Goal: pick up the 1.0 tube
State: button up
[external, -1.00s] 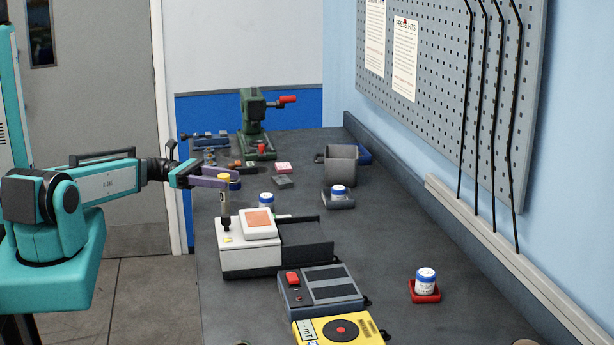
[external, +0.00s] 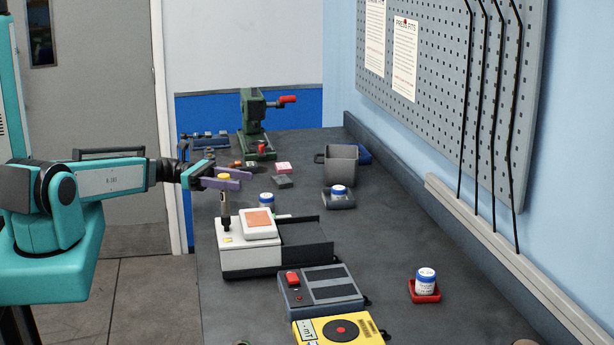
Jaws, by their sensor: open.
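No label reading 1.0 can be made out, so I cannot tell which thing is the 1.0 tube. A slim upright tube with a yellow top (external: 225,208) stands at the left end of the white instrument (external: 251,263). My gripper (external: 244,180) is open, with its two purple fingers pointing right at the height of the yellow top. The near finger crosses just below that top and hides part of the tube. The other finger appears behind it. The fingers seem to be on either side of the tube; contact cannot be told.
White jars with blue bands stand behind the instrument (external: 266,199), on a dark holder (external: 339,191) and on a red holder (external: 425,281). A grey box (external: 320,291) and yellow box (external: 340,331) are nearer. A green press (external: 254,120) stands behind. The right bench is mostly clear.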

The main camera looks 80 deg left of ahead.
jog(key=shift+c, duration=0.5)
grip_shut()
jog(key=shift+r, duration=0.15)
notch_tip(320, 180, up, 10)
jog(key=b, duration=0.2)
dwell(0.5)
dwell(0.5)
